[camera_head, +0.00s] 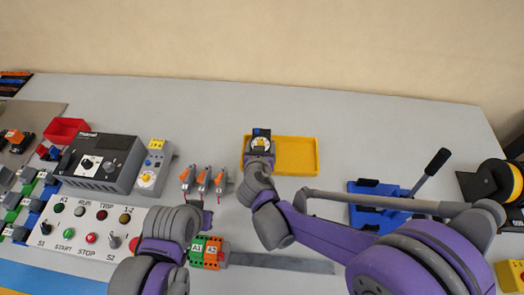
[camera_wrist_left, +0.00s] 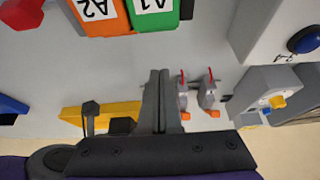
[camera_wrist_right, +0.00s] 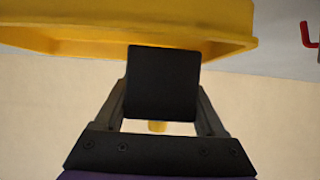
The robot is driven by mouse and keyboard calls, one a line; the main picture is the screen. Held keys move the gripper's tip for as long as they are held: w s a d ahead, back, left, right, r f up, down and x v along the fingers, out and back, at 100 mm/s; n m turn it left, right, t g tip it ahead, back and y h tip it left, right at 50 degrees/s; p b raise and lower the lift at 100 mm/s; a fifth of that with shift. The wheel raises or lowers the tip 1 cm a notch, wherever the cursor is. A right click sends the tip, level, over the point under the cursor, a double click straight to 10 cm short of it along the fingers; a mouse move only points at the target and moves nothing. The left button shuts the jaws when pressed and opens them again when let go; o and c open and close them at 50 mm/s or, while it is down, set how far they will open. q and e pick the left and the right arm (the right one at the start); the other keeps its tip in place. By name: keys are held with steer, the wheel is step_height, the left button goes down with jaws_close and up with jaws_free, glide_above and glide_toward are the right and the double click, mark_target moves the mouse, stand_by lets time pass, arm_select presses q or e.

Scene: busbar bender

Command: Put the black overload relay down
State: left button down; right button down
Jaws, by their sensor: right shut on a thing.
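The black overload relay (camera_head: 261,145) shows at the left part of the yellow tray (camera_head: 298,156) in the head view, with a blue part on top and a pale dial. My right gripper (camera_head: 261,157) is shut on it. In the right wrist view the black relay (camera_wrist_right: 162,82) sits between the two fingers, with the yellow tray (camera_wrist_right: 60,36) close behind it. Whether the relay touches the tray floor cannot be told. My left gripper (camera_head: 206,217) is beside the green and orange terminal blocks (camera_head: 207,251); its fingers (camera_wrist_left: 162,75) are together and empty.
Several small grey parts with orange levers (camera_head: 203,180) stand left of the tray. A control panel (camera_head: 88,227) and a grey device (camera_head: 100,160) are at the left. A blue bender with a lever (camera_head: 385,205) stands at the right. The table behind the tray is clear.

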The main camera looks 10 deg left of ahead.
arm_select(q)
steer(key=shift+f, duration=0.3)
arm_select(e)
steer(key=shift+f, duration=1.4)
arm_select(q)
steer(key=shift+f+b, duration=0.2)
steer(key=shift+b, duration=0.15)
arm_select(e)
steer(key=shift+f, duration=0.2)
arm_select(q)
steer(key=shift+r, duration=0.1)
arm_select(e)
steer(key=shift+c, duration=1.2)
jaws_free()
steer(key=shift+r, duration=0.1)
arm_select(q)
steer(key=shift+r, duration=0.15)
arm_select(e)
steer(key=shift+r, duration=0.15)
steer(key=shift+s+r, duration=0.15)
steer(key=shift+s, duration=0.15)
arm_select(q)
steer(key=shift+r+p, duration=0.55)
steer(key=shift+p, duration=0.15)
arm_select(e)
steer(key=v, duration=1.1)
steer(key=shift+s, duration=0.2)
